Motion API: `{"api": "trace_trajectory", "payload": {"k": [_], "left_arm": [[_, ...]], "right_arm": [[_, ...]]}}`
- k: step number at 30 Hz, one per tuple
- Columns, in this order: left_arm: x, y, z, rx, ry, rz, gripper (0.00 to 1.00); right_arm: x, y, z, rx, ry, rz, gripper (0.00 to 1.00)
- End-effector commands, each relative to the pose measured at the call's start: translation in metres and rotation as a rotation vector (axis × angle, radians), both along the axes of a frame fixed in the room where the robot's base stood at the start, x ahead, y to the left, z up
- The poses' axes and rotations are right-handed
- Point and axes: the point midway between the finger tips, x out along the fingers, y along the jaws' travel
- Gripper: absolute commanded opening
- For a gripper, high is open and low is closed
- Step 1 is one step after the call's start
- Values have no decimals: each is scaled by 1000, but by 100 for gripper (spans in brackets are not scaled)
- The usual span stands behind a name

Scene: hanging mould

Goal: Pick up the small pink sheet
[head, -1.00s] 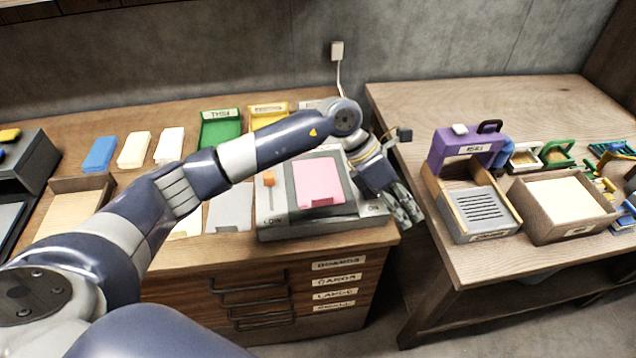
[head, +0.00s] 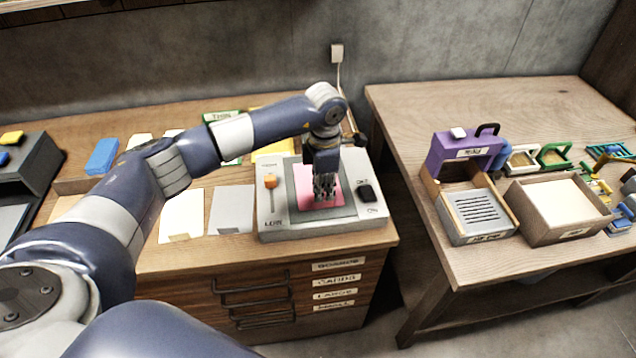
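The small pink sheet (head: 307,203) lies on the flat plate of a grey machine (head: 276,226) on the left bench. My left gripper (head: 325,196) points down over the middle of the sheet and hides part of it. I cannot tell whether its fingertips touch the sheet, or whether the fingers are open or shut. My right gripper is not in view.
The machine has an orange slider (head: 270,182) and a black switch (head: 366,192). White and grey sheets (head: 232,210) lie left of it. A purple device (head: 462,150) and an open box (head: 560,206) stand on the right bench (head: 440,100). A gap separates the benches.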

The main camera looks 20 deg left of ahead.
Motion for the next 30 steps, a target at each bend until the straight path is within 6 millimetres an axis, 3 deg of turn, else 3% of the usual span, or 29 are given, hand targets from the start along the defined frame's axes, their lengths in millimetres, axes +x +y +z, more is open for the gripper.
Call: {"api": "trace_trajectory", "payload": {"k": [3,9,16,19,30], "left_arm": [[-4,1,-15,0,7,1,14],[-3,1,-39,-1,3,1,14],[-2,1,-42,-2,1,0,14],[-2,1,-42,-2,1,0,0],[-2,1,-41,-2,1,0,0]], "right_arm": [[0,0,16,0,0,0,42],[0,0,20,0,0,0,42],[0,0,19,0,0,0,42],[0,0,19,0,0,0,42],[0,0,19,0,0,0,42]]}}
